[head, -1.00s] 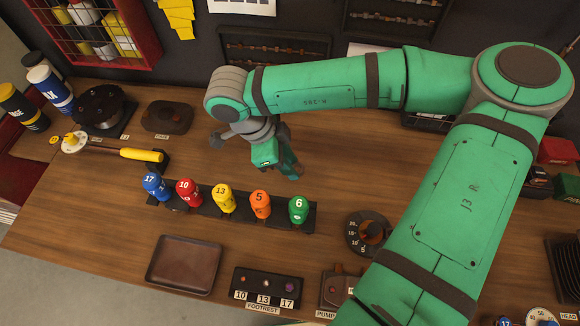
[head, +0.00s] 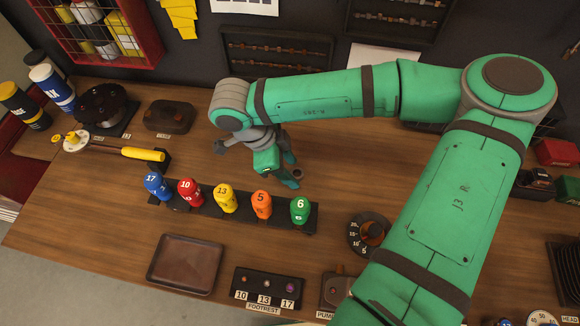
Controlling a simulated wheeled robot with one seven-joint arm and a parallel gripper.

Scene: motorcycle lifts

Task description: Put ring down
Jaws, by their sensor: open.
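A small brown ring-shaped piece (head: 298,173) shows on the wooden bench just right of my gripper's fingertips. It is tiny in this view, and I cannot tell whether a finger still touches it. My gripper (head: 281,174) points down close to the bench top, behind the row of numbered sockets. Its fingers are open, with no object seen between them. The wrist and near finger hide part of the bench around the fingertips.
A black rack (head: 235,208) with numbered blue, red, yellow, orange and green sockets stands just in front of my gripper. A brown tray (head: 186,262) and a footrest block (head: 268,288) lie nearer. A dial (head: 368,233) sits at right.

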